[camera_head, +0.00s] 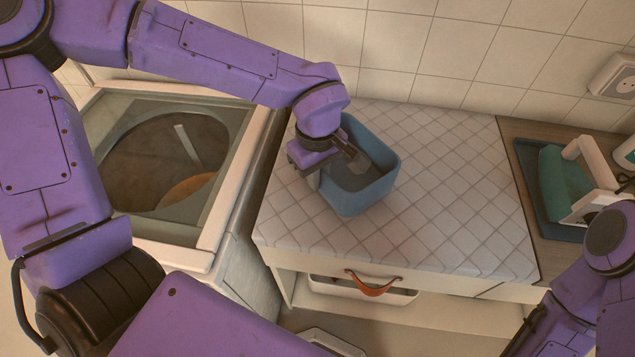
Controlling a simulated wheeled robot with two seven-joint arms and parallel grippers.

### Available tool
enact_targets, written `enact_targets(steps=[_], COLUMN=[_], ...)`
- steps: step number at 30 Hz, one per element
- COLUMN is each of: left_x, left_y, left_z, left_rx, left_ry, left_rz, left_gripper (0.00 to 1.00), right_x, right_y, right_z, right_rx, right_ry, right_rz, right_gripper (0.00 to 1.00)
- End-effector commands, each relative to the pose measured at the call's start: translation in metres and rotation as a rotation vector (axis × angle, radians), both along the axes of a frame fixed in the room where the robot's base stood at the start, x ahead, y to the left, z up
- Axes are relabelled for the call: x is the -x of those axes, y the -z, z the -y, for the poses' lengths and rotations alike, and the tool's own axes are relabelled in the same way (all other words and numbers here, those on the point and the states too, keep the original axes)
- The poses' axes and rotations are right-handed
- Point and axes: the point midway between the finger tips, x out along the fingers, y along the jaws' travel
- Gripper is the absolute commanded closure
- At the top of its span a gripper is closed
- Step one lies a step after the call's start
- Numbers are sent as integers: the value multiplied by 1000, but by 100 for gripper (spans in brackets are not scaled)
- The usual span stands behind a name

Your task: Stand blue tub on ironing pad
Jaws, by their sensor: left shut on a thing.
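The blue tub (365,196) is an open-topped box on or just over the left part of the quilted ironing pad (450,200). Whether its base touches the pad is hard to tell. My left gripper (335,163) comes in from the left and is shut on the tub's left wall, with one finger showing inside the tub. My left wrist hides part of the tub's far left side. My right gripper (545,328) shows only in part at the lower right edge, and its fingertips are not clear.
A top-loading washing machine (217,208) with a glass lid stands to the left. At the right, a teal and white iron (567,185) sits on a dark tray (528,168). A drawer with a leather pull (374,285) is below the pad. The pad's right part is clear.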

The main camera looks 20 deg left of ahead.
Motion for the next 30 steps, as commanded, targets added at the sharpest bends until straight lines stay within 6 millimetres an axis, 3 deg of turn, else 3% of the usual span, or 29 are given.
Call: enact_targets(steps=[3,6,17,18,20,30], left_x=[-2,-1,-1,-1,-1,-2], left_y=[23,33,37,37,37,31], left_z=[1,1,1,1,1,1], left_rx=[-2,-1,0,0,0,0], left_ry=[1,1,2,2,2,0], left_rz=[-4,-3,-1,-1,-1,0], left_gripper=[100,100,100,80,64,64], right_x=[0,0,0,0,0,0], right_y=[2,3,2,2,2,2], right_z=[0,0,0,0,0,0], right_rx=[0,0,0,0,0,0], right_ry=[0,0,0,0,0,0], right_rz=[0,0,0,0,0,0], right_gripper=[57,57,57,57,57,57])
